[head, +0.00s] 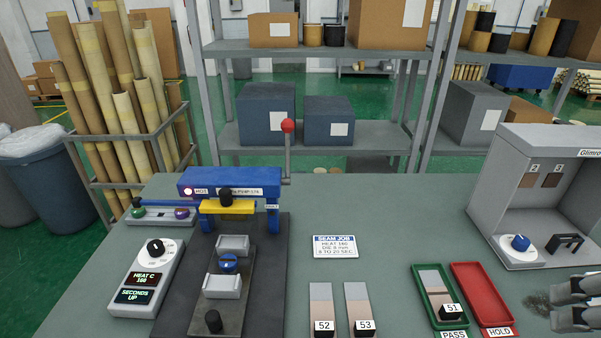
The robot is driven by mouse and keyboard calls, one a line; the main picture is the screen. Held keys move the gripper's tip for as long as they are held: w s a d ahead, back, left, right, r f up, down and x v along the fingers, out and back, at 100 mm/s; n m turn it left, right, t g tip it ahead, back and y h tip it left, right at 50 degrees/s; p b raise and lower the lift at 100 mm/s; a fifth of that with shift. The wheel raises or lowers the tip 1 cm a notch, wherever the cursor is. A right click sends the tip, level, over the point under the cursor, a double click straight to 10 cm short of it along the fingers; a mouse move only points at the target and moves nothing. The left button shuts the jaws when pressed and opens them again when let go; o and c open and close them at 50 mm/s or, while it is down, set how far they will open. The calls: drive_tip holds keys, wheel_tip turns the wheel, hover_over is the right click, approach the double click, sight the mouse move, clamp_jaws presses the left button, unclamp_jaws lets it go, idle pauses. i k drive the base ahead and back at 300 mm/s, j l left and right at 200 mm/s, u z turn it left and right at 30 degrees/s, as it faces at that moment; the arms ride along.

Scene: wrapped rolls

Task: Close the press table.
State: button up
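The blue press (229,181) stands at the left of the grey-green bench, with a red-balled lever (288,127) upright at its right side. Below its yellow bar (228,207), a dark grey press table (232,312) extends toward the front of the bench. The table carries two pale grey blocks, a blue knob (229,264) between them, and a black knob (213,320) at its front end. My gripper (558,305) is at the lower right edge, far from the press. Its two fingers are apart with nothing seen between them; the rest is cut off.
A control box (146,280) reads HEAT C 160 and SECONDS UP. Sample strips 52 (322,300) and 53 (359,300), a green PASS tray (421,298) and a red HOLD tray (480,290) lie right of the press. A grey booth (490,190) stands at right.

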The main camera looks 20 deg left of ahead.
sight(220, 311)
drive_tip(key=u, duration=1.5)
drive_tip(key=l+z, duration=0.15)
drive_tip(key=l, duration=0.2)
